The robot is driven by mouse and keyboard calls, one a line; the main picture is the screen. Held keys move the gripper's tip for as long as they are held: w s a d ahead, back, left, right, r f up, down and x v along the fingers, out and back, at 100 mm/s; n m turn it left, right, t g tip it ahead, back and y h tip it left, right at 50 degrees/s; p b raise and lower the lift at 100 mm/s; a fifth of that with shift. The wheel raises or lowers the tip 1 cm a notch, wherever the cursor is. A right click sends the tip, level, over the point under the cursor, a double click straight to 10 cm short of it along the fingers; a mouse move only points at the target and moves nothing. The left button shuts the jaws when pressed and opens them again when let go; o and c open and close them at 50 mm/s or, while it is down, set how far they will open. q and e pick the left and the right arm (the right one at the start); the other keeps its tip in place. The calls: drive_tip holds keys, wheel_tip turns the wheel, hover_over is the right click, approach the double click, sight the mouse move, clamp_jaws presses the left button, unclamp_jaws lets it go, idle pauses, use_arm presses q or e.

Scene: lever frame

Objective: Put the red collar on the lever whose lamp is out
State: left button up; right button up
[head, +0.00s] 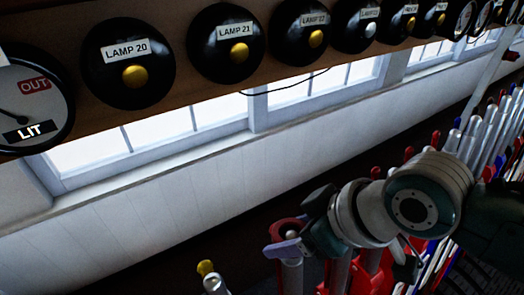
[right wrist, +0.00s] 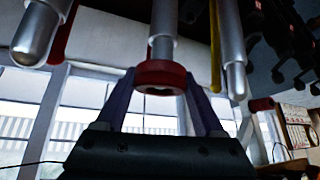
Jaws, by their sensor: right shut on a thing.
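A red collar (head: 287,228) is held in my right gripper (head: 288,246), low in the head view. The right wrist view shows the collar (right wrist: 160,76) between my two shut fingers. A silver lever (right wrist: 164,22) lines up with the collar and its end meets it in that view; I cannot tell whether the end is inside the ring. The lever shaft (head: 291,277) shows below the collar in the head view. A dial (head: 40,85) marked OUT and LIT is at the left edge; its needle is partly cut off. My left gripper is not in view.
Black round cases labelled LAMP 20 (head: 129,88), LAMP 21 (head: 226,50) and LAMP 22 (head: 299,38) hang on a wooden shelf. Other levers (head: 490,135) crowd the right. Neighbouring silver levers (right wrist: 38,35) and (right wrist: 233,65) stand close on both sides in the wrist view.

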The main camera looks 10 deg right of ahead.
drive_tip(key=shift+s+f+b, duration=0.15)
drive_tip(key=shift+f+b, duration=0.5)
drive_tip(key=shift+f, duration=0.4)
drive_tip(key=o, duration=1.3)
drive_tip(key=shift+c, duration=0.2)
drive_tip(key=shift+d, duration=0.1)
drive_tip(key=shift+p+v, duration=1.05)
drive_tip(key=shift+p, duration=0.15)
drive_tip(key=p+v, duration=0.7)
